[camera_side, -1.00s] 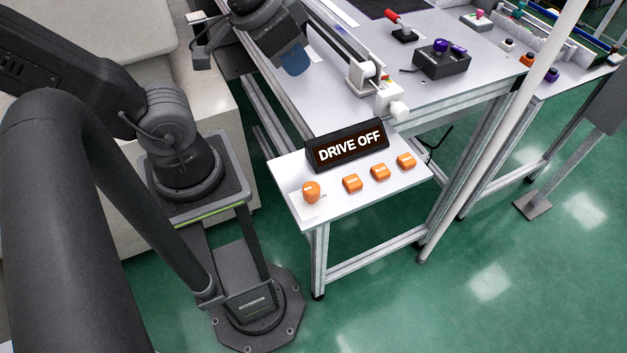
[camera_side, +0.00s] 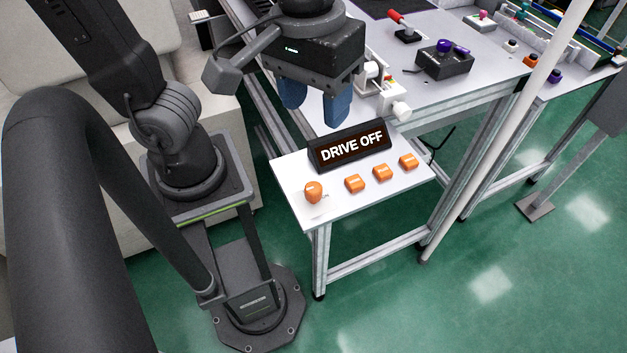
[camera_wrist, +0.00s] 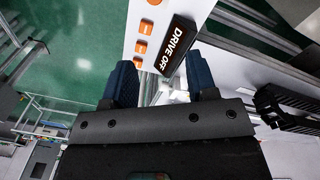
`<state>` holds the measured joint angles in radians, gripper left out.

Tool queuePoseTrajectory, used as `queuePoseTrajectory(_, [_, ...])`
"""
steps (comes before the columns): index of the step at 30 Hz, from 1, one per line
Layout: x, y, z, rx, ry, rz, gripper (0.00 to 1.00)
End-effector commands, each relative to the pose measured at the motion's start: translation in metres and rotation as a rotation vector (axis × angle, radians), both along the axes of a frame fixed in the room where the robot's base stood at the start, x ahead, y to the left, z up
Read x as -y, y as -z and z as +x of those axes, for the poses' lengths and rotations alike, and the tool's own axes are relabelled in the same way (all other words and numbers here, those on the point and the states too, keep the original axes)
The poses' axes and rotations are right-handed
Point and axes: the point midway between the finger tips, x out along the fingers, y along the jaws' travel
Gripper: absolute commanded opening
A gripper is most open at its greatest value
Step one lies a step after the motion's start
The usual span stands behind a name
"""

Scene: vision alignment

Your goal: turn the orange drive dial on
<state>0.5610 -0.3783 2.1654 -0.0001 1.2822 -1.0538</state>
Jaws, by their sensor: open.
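The orange drive dial (camera_side: 313,191) sits at the left front of a small white side table (camera_side: 345,205). A black display (camera_side: 350,147) behind it reads "DRIVE OFF". My gripper (camera_side: 315,110) has two blue fingers, spread apart and empty. It hangs above and behind the display in the side view, clear of the dial. In the wrist view the fingers of my gripper (camera_wrist: 163,82) point toward the display (camera_wrist: 176,45). An orange control (camera_wrist: 154,2) is cut by the top edge there; I cannot tell if it is the dial.
Several orange buttons, one of them here (camera_side: 382,172), stand in a row right of the dial. A white-knobbed slide mechanism (camera_side: 385,100) is near the gripper. A black box with purple controls (camera_side: 443,60) and a red-handled lever (camera_side: 402,27) stand on the larger table.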

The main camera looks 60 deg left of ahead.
Motion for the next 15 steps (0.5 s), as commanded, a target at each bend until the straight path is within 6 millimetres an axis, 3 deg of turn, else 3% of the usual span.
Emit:
queuePoseTrajectory(3, [0.016, -0.002, -0.009, -0.049, -0.061, 0.026, 0.53])
queuePoseTrajectory(8, [0.021, 0.002, -0.012, -0.066, -0.095, 0.039, 0.53])
queuePoseTrajectory(15, [0.020, 0.038, -0.012, -0.069, -0.097, 0.041, 0.53])
